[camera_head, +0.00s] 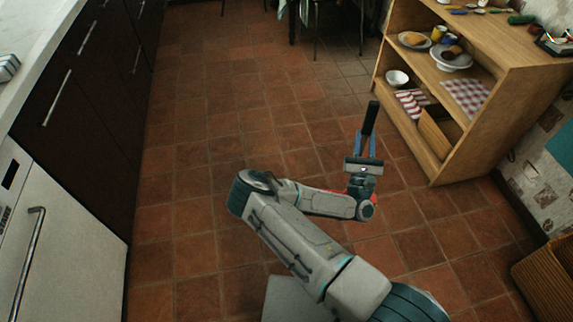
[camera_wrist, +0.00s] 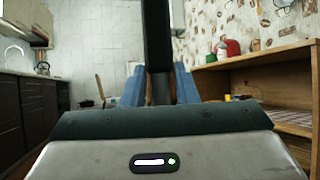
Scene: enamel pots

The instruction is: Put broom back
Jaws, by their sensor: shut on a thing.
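My gripper (camera_head: 368,135) is held out over the tiled floor, left of the wooden shelf unit, with its blue fingers shut on a dark, straight piece, which I take to be the broom (camera_head: 371,115). The broom sticks up past the fingertips. In the wrist view the broom (camera_wrist: 157,35) runs as a black bar from the top edge down between the fingers of my gripper (camera_wrist: 158,75). Only this dark part shows; bristles cannot be made out.
The wooden shelf unit (camera_head: 460,178) on the right holds bowls, mugs and checked cloths. Dark cabinets (camera_head: 85,110) and a white oven (camera_head: 60,240) line the left. A wooden piece (camera_head: 545,280) stands at lower right. The tiled floor (camera_head: 200,150) between is clear.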

